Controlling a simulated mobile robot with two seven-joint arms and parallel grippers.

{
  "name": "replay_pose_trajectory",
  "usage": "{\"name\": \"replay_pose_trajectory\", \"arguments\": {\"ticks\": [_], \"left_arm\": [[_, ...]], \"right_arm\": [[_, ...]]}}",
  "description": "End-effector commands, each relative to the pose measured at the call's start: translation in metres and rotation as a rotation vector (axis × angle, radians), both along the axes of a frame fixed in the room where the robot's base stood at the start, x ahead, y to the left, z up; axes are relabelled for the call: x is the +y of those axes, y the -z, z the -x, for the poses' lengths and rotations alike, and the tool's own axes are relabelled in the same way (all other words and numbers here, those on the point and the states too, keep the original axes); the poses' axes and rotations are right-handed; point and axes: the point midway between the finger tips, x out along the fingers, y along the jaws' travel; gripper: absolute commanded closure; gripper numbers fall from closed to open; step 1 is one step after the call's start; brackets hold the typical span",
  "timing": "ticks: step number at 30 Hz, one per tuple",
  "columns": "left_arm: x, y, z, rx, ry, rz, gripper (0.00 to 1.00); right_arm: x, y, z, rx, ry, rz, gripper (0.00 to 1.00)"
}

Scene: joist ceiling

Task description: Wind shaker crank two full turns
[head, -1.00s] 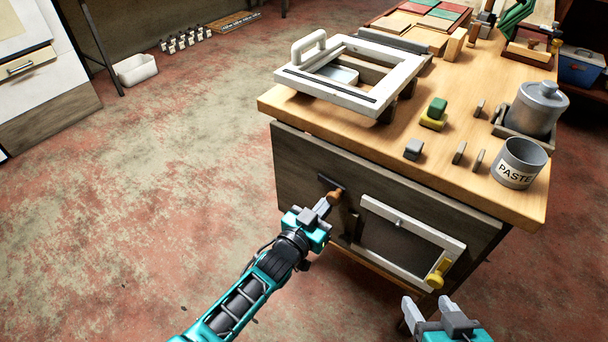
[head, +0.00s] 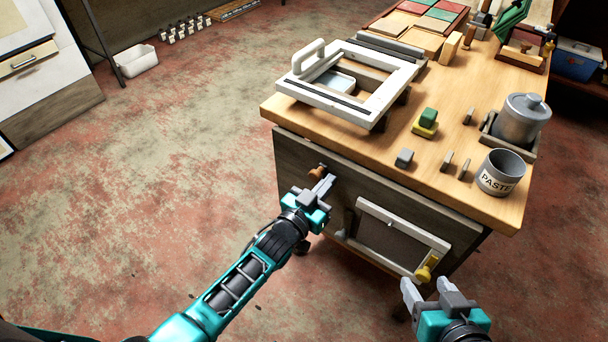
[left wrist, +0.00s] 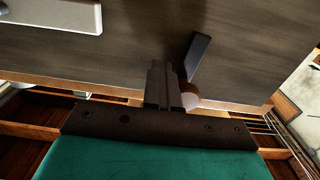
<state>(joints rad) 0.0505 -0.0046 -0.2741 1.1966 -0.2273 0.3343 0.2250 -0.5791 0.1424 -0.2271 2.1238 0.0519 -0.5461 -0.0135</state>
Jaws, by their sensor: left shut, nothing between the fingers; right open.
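The shaker crank has a brown wooden knob (head: 318,172) at the upper left of the bench's dark front panel. Its dark crank arm (left wrist: 198,57) shows in the left wrist view, slanting from the panel to the knob (left wrist: 189,97). My left gripper (head: 328,181) is shut and empty, with its fingers right beside the knob. The left wrist view shows the fingers (left wrist: 164,88) against or very near the knob's side; I cannot tell if they touch. My right gripper (head: 424,288) is open and empty, low in front of the bench.
A white-framed panel (head: 405,226) with a yellow knob (head: 425,271) is on the bench front, right of the crank. The benchtop (head: 420,165) holds a white frame (head: 400,80), a paste pot (head: 498,178), a lidded grey pot (head: 523,118) and small blocks.

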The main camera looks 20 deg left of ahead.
Motion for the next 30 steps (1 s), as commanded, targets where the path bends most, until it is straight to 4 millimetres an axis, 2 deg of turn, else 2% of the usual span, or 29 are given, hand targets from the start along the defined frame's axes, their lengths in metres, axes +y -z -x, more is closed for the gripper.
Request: {"name": "replay_pose_trajectory", "arguments": {"ticks": [7,16,25,30], "left_arm": [[0.017,-0.013,-0.006,-0.001,0.0,-0.004,1.0],[0.039,-0.013,-0.014,0.001,0.0,-0.004,1.0],[0.059,-0.003,-0.021,0.0,0.0,-0.002,1.0],[0.069,0.009,-0.025,0.001,-0.001,-0.004,1.0]], "right_arm": [[0.0,-0.013,0.0,0.0,0.0,0.0,0.39],[0.0,-0.013,0.0,0.0,0.0,0.0,0.39],[0.0,-0.002,0.0,0.001,0.0,0.0,0.39],[0.0,0.01,0.0,0.001,0.0,0.0,0.39]]}}
